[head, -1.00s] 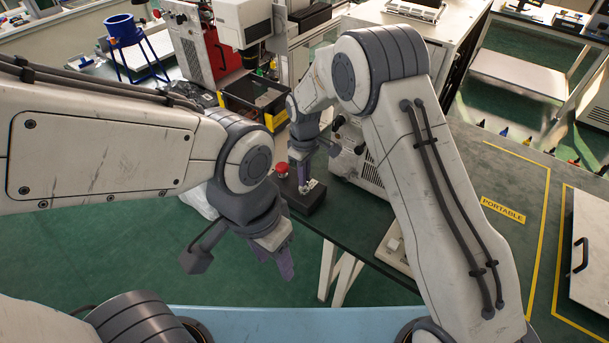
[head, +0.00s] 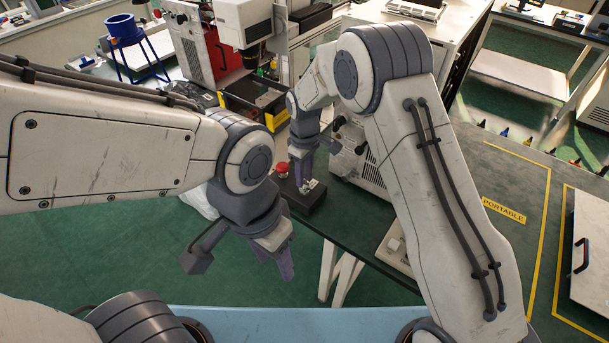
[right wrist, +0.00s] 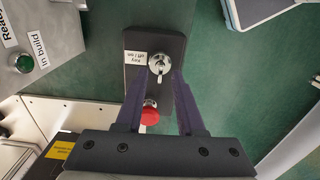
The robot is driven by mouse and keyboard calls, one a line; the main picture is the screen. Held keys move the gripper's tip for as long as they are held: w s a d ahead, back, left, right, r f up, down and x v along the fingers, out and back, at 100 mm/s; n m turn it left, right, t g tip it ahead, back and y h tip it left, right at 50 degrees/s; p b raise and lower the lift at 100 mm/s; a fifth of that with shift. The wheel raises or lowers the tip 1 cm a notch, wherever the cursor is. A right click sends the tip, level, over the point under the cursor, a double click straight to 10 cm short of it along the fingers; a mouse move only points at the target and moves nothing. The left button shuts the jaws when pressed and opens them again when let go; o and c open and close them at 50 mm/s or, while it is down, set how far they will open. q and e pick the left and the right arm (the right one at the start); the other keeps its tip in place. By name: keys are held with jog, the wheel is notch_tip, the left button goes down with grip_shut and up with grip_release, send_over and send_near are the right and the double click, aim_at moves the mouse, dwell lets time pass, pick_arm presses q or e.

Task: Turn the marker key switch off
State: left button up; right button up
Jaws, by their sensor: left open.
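The key switch (right wrist: 160,63) is a round silver lock with a small key in it, beside a white label reading "Key off / on". It sits on a dark control box (right wrist: 172,44), which also shows in the head view (head: 309,203) on the green bench. My right gripper (right wrist: 160,76) is open over the box, its purple fingers on either side of the key and apart from it. In the head view the right gripper (head: 303,177) points down and partly hides the switch. My left gripper (head: 284,266) is open and empty, low over the floor in front of the bench.
A red mushroom button (right wrist: 150,114) sits on the same box, between the right gripper's fingers near their base. A white machine (head: 362,165) stands just right of the box. A grey panel with a green button (right wrist: 22,62) is at the left of the right wrist view.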

aim_at(304, 187)
notch_tip(304, 187, up, 10)
jog(key=b, duration=0.1)
jog(key=shift+f, duration=0.1)
dwell(0.4)
jog(key=s+r+m, duration=0.1)
jog(key=s+r, duration=0.2)
jog(key=s, duration=0.6)
jog(key=s+r+m, duration=0.1)
jog(key=s+r, duration=0.3)
jog(key=s, duration=0.5)
jog(key=s+d+m, duration=0.1)
jog(key=s+d, duration=0.1)
jog(key=s, duration=0.5)
jog(key=s+d+f+y, duration=0.1)
jog(key=s+d, duration=0.2)
jog(key=s, duration=0.4)
jog(key=shift+f+m, duration=0.25)
jog(key=shift+m, duration=0.15)
